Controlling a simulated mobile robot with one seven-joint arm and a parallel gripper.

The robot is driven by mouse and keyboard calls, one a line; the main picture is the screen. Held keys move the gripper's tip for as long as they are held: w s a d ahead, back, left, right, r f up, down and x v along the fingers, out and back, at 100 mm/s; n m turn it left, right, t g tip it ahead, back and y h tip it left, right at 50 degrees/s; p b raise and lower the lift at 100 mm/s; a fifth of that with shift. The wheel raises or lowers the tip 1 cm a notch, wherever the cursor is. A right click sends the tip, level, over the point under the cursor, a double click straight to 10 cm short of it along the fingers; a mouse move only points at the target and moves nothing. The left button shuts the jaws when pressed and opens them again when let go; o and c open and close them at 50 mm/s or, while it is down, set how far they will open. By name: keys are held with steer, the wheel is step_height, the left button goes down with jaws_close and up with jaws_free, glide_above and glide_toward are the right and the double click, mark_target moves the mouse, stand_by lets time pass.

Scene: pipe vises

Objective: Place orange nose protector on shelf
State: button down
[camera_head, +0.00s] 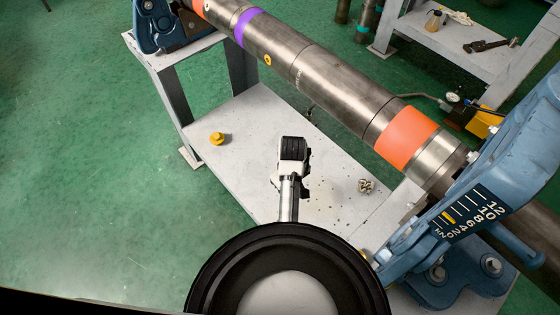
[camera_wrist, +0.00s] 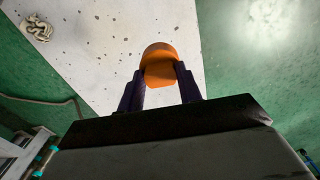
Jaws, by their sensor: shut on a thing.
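An orange nose protector (camera_wrist: 159,62) is between the two dark fingers of my gripper (camera_wrist: 160,84) in the wrist view. The gripper is shut on it, and its rounded end points away from the wrist. The pale speckled shelf (camera_head: 256,112) lies beyond it; I cannot tell whether the protector touches it. In the head view my gripper (camera_head: 293,150) appears over the middle of the shelf. Its fingers and the held protector are hidden there.
A small yellow-orange knobbed piece (camera_head: 217,139) stands near the shelf's left edge. A small metal cluster (camera_head: 366,185) lies to the right. A long steel pipe (camera_head: 335,86) spans above, with a blue vise (camera_head: 510,150) at right. Shelf around the gripper is mostly clear.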

steer(key=shift+s+r+n, duration=0.35)
steer(key=shift+r+n, duration=0.05)
steer(key=shift+r, duration=0.3)
steer(key=shift+s, duration=0.2)
step_height(320, 180, down, 19)
steer(key=shift+f+b, duration=0.1)
steer(key=shift+b, duration=0.55)
steer(key=shift+f, duration=0.1)
steer(key=c, duration=1)
jaws_free()
steer(key=shift+o, duration=0.2)
step_height(320, 180, up, 12)
steer(key=shift+p, duration=0.35)
